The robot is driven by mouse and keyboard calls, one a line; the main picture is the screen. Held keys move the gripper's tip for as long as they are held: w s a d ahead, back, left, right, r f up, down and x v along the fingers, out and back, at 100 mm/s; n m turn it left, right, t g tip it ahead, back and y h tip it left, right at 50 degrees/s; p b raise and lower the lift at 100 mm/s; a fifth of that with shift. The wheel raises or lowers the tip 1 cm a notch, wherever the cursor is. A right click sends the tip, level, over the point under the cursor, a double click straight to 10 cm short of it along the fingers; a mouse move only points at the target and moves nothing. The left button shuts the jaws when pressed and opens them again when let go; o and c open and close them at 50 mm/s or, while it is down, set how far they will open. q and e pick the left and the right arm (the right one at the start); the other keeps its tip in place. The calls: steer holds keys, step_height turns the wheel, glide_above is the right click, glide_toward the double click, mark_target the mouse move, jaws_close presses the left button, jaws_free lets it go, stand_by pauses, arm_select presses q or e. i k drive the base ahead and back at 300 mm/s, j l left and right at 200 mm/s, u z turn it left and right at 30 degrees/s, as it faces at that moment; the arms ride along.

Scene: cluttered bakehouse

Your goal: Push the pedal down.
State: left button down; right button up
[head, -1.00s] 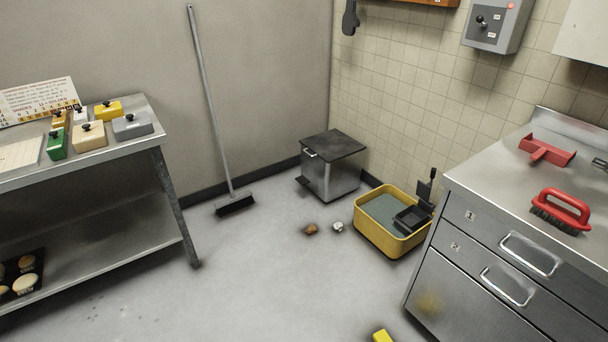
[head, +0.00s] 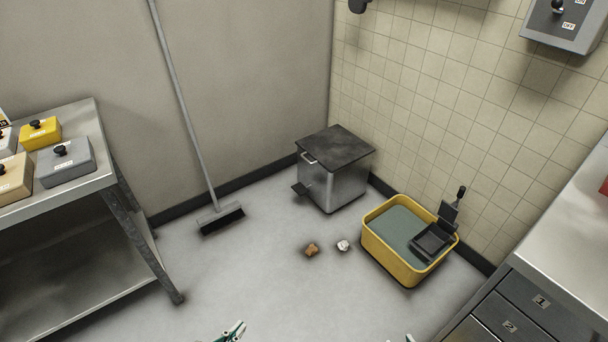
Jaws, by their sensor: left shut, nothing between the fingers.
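The dark pedal (head: 299,189) sticks out low on the left front side of the metal bin (head: 347,186). The bin has a dark flat lid (head: 335,146), which is down, and stands on the floor in the corner by the walls. My left gripper (head: 232,332) shows as green-and-white fingers at the bottom edge, shut and empty, well short of the pedal. Neither gripper touches the bin.
A brown lump (head: 311,250) and a whitish lump (head: 343,245) lie on the floor before the bin. A yellow tub (head: 381,262) stands right of it. A broom (head: 221,217) leans left. A steel table (head: 108,178) and drawer unit (head: 520,310) flank the open floor.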

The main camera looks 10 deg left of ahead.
mark_target(299, 187)
steer(key=i+j+z, duration=0.1)
steer(key=i, duration=0.45)
steer(key=i+j, duration=0.35)
steer(key=i, duration=0.2)
steer(key=i+j+z, duration=0.15)
steer(key=i, duration=0.4)
steer(key=i+j, duration=0.45)
steer(key=i, duration=0.6)
steer(key=l+z, duration=0.05)
